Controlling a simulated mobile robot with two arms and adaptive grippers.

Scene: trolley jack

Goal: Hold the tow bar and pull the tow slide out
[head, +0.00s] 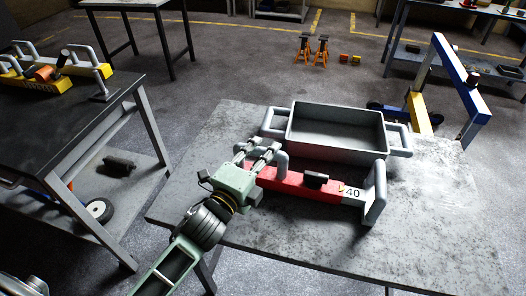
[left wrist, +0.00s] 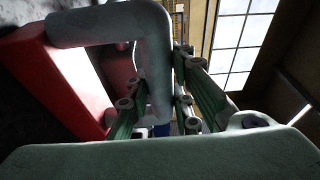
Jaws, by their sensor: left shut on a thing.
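A red beam (head: 270,182) lies on the grey table, with a black knob (head: 316,180) on top and a "40" label near its right end. A grey upright plate with a handle (head: 375,192) stands at that right end. A bent grey bar (head: 283,160), seemingly the tow bar, rises at the left end. My left gripper (head: 262,154) is shut on this bar. In the left wrist view the bar (left wrist: 155,60) passes between the green fingers (left wrist: 160,112), with the red beam (left wrist: 60,85) beside it. I cannot tell which part is the tow slide.
A grey tray (head: 335,148) with side handles sits just behind the beam on the table (head: 440,215). A dark trolley (head: 70,125) with yellow tools stands to the left. Orange stands (head: 313,48) and a blue-yellow frame (head: 455,75) are behind. The table's right front is clear.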

